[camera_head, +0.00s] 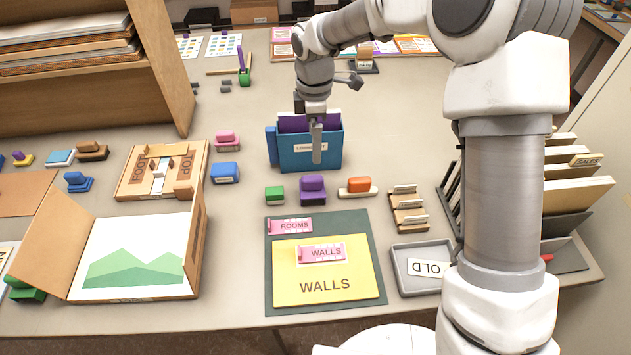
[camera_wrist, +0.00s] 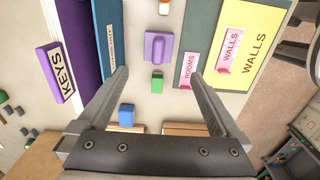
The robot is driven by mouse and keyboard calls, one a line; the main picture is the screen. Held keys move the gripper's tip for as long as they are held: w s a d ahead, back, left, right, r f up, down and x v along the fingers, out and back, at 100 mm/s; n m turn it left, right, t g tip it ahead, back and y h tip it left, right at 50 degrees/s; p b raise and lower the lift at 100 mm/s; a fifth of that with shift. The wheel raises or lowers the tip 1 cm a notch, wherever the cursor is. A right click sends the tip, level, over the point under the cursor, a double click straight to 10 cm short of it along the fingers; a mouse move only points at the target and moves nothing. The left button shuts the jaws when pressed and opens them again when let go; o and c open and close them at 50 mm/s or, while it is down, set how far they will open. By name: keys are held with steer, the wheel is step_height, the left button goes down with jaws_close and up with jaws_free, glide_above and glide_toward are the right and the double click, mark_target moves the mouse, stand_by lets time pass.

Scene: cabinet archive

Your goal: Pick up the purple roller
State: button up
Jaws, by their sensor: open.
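The purple roller (camera_head: 313,190) stands on the table in front of the blue file box, between a green block (camera_head: 275,195) and an orange block on a pale base (camera_head: 358,187). In the wrist view the purple roller (camera_wrist: 158,47) lies beyond the fingertips, roughly centred between them. My gripper (camera_head: 317,155) points down in front of the blue file box, above and behind the roller in the head view. In the wrist view my gripper (camera_wrist: 160,76) is open, with nothing between its fingers.
The blue file box (camera_head: 296,160) stands close behind the roller. A green mat (camera_head: 374,260) with a yellow WALLS folder (camera_head: 325,285) lies in front. A blue block (camera_head: 225,172) and a pink stamp (camera_head: 228,141) are to the left.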

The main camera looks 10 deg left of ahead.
mark_target(313, 177)
step_height(313, 177, down, 12)
steer(key=shift+f+p, duration=0.1)
steer(key=shift+p, duration=0.55)
steer(key=shift+w+a+f+p, duration=0.1)
steer(key=shift+f+p, duration=0.15)
steer(key=shift+f, duration=0.6)
steer(key=shift+s+a+f+p, duration=0.1)
steer(key=shift+a+f+p, duration=0.1)
steer(key=shift+f, duration=0.65)
steer(key=shift+w+a+f+p, duration=0.1)
steer(key=shift+f+p, duration=0.15)
steer(key=shift+f, duration=0.6)
steer(key=c, duration=1.3)
steer(key=shift+r, duration=0.1)
steer(key=shift+r, duration=0.35)
steer(key=r, duration=0.1)
steer(key=r+b, duration=0.1)
steer(key=r, duration=0.1)
steer(key=shift+d+r, duration=0.2)
steer(key=shift+r, duration=0.05)
steer(key=s+d+r, duration=0.1)
steer(key=d+r, duration=0.1)
steer(key=d, duration=0.1)
steer(key=s+d+r+b, duration=0.1)
steer(key=d+r, duration=0.1)
steer(key=d, duration=0.2)
steer(key=s+d+r, duration=0.1)
steer(key=d+r, duration=0.1)
steer(key=d, duration=0.2)
steer(key=shift+r, duration=0.3)
